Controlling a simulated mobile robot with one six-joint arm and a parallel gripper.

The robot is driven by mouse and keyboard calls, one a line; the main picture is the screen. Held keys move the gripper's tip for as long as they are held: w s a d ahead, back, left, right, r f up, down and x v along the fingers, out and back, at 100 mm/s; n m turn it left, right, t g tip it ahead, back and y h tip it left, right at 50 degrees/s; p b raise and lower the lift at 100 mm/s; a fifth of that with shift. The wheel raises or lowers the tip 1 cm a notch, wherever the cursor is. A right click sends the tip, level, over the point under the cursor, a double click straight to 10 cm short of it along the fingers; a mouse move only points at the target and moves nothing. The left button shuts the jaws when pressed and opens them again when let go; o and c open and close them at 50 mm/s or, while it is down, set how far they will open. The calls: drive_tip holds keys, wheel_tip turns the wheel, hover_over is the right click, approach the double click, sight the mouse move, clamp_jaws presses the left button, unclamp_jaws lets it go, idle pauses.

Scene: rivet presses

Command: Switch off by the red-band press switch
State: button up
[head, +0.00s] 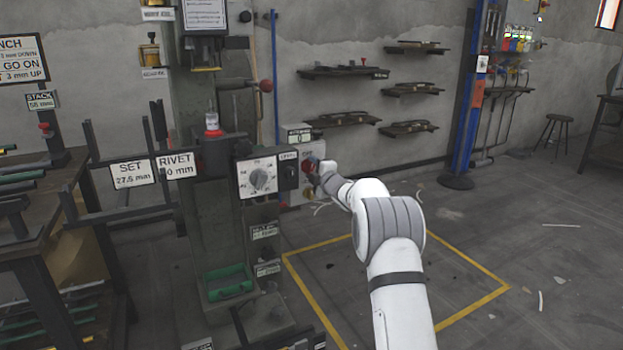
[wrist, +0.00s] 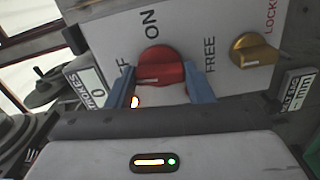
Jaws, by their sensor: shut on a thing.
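The red rotary switch knob (wrist: 160,68) sits on a pale panel (wrist: 205,30) in the wrist view. ON is printed just above it, and a label ending in F is partly hidden at its left. In the head view my gripper (head: 322,168) is at the right side of the press (head: 212,175), covering part of the switch panel.
A yellow knob (wrist: 253,53) with FREE and LOCKED labels is right of the red one. A strokes counter (wrist: 92,88) reading 0 is at the left. A dial box (head: 257,178) is beside the switch panel. A bench (head: 60,220) stands left; the yellow-outlined floor (head: 470,270) is mostly clear.

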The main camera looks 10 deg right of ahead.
drive_tip(key=shift+a+f+n+b, duration=0.1)
drive_tip(key=shift+f+n+b, duration=0.05)
drive_tip(key=shift+n+b, duration=0.45)
drive_tip(key=shift+n, duration=0.3)
drive_tip(key=o, duration=1)
drive_tip(key=shift+s, duration=0.1)
drive_tip(key=p+v, duration=0.1)
drive_tip(key=v, duration=0.6)
drive_tip(key=shift+s+d, duration=0.2)
drive_tip(key=shift+s, duration=0.1)
